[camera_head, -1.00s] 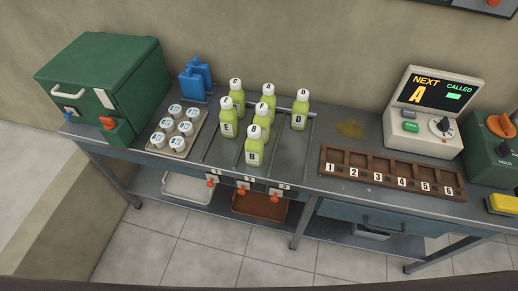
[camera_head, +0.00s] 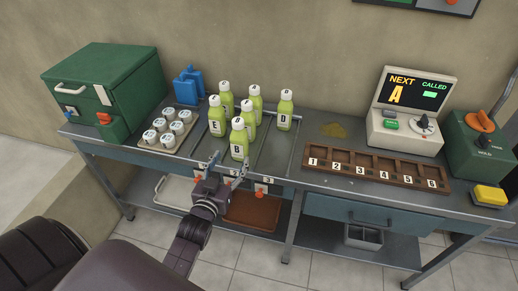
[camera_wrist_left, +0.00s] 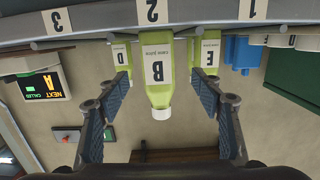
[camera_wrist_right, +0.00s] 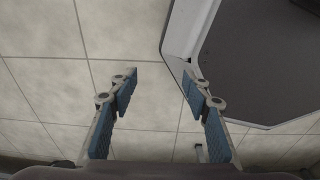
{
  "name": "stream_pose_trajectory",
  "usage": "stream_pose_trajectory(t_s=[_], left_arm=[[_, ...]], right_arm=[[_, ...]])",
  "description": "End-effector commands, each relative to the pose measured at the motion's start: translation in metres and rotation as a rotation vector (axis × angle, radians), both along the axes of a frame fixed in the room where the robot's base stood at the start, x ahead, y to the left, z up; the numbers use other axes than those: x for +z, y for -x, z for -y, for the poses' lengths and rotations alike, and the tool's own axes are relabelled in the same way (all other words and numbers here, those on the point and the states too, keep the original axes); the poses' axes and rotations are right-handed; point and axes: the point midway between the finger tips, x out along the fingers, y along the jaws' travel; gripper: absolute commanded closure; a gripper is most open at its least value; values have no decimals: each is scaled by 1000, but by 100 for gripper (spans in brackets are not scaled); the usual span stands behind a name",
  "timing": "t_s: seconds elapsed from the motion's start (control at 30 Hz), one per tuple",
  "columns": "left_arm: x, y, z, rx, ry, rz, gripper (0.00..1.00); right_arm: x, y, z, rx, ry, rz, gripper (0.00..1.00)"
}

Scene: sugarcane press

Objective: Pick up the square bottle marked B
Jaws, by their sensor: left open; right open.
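The square bottle marked B (camera_head: 239,139) is light green with a white cap and stands upright at the front of the middle lane of the rack. In the left wrist view, which is upside down, bottle B (camera_wrist_left: 158,75) shows between the finger pads. My left gripper (camera_head: 222,166) is open and empty, in front of and below bottle B at the counter's front edge. Its open fingers also show in the left wrist view (camera_wrist_left: 165,105). My right gripper (camera_wrist_right: 157,85) is open and empty over floor tiles, away from the bottles.
A tray of white-capped jars (camera_head: 169,130) is at left. A numbered wooden rack (camera_head: 375,167) and the call display (camera_head: 411,105) are at right.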

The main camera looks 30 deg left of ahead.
Motion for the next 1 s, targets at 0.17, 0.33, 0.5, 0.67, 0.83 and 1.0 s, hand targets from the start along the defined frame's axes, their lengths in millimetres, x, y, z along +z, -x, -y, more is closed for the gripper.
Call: stream_pose_trajectory(t_s=[0.17,0.33,0.5,0.67,0.83,1.0], left_arm=[[26,-5,-11,14,-12,97,40],[30,-18,-15,14,-15,109,40],[30,-35,-17,14,-14,107,40],[33,-57,-19,14,-13,107,40],[31,-76,-23,14,-14,107,40],[30,-82,-24,14,-14,106,40]], right_arm=[[-2,-2,-9,-3,-10,4,56],[1,-2,-14,-5,-15,3,56],[3,-1,-11,-4,-13,0,56],[10,0,-8,-2,-9,-2,56],[12,1,-4,-2,-4,-4,56],[12,1,-2,-1,-2,-5,56]])
